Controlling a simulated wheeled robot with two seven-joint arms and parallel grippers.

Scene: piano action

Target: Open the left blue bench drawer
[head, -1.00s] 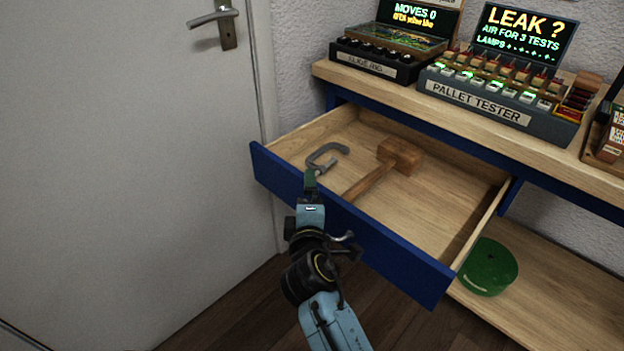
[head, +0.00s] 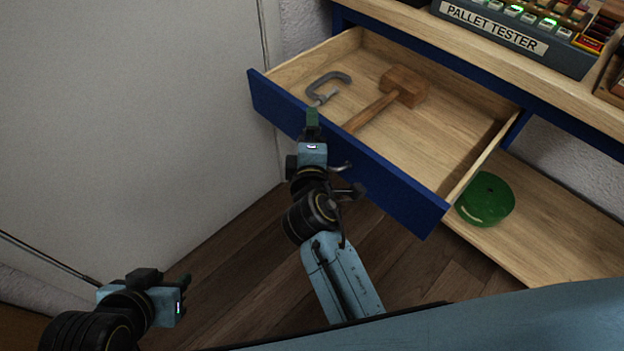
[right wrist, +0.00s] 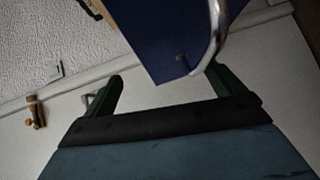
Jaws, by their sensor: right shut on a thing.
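The blue-fronted drawer (head: 395,190) under the bench is pulled well out in the head view, showing its wooden inside. A grey C-clamp (head: 328,84) and a wooden mallet (head: 404,84) lie in it. My right gripper (head: 312,118) is at the drawer front, with its arm coming up from below. In the right wrist view, the curved metal handle (right wrist: 219,38) on the blue front (right wrist: 160,35) runs down to the right-hand finger; my right gripper is shut on it. My left gripper (head: 182,293) is at the lower left, away from the drawer; its finger gap is unclear.
The bench top (head: 470,57) carries the pallet tester (head: 510,35). A green round object (head: 486,198) sits on the lower shelf (head: 545,225), right of the drawer. A pale door (head: 130,90) stands at left. Dark floor (head: 235,255) is free between.

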